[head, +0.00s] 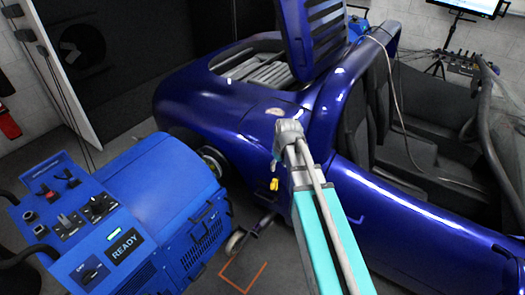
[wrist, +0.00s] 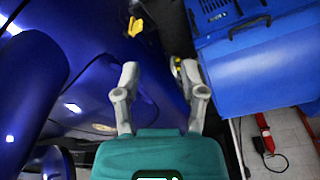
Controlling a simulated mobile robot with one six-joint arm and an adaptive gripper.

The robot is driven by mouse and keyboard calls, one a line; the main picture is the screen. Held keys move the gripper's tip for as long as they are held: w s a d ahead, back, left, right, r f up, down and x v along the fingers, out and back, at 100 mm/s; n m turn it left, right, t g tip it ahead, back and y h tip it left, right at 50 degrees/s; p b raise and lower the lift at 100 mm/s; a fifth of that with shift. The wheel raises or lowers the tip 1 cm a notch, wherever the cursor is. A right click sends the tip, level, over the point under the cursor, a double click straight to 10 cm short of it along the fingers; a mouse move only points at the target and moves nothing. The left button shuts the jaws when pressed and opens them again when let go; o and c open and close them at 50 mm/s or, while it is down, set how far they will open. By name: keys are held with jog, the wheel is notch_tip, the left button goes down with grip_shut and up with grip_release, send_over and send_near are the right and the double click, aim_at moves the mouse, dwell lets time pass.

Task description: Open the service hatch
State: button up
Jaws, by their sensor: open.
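A louvred blue lid (head: 312,38) stands raised at the rear of the blue car (head: 225,115), beside an open bay (head: 262,66). I cannot tell whether this lid is the service hatch; no other hatch is clearly seen. My gripper (head: 277,155) is in front of the car's rear flank, partly hidden by its own wrist. In the wrist view my gripper (wrist: 158,68) has its two fingers apart with nothing between them. A small yellow part (head: 273,185) shows below the gripper and also at the top of the wrist view (wrist: 135,26).
A blue dynamometer cabinet (head: 150,215) with switches and a READY label stands left of the car, close to my gripper; its blue side fills the upper right of the wrist view (wrist: 260,70). A caster (head: 235,243) and orange floor mark (head: 243,280) lie below. A cable (head: 392,85) crosses the seats.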

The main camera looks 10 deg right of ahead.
aim_at(263, 149)
jog(key=w+n+t+y+b, duration=0.1)
jog(key=w+n, duration=0.4)
jog(key=w, duration=1.3)
jog(key=shift+w+a+f+t+b, duration=0.25)
jog(key=shift+w+f+t+b, duration=0.1)
jog(key=shift+t, duration=0.45)
jog(key=shift+f, duration=0.1)
jog(key=b+x, duration=1.2)
jog(key=x, duration=0.1)
jog(key=shift+w+f, duration=0.15)
jog(key=shift+f, duration=0.1)
grip_shut()
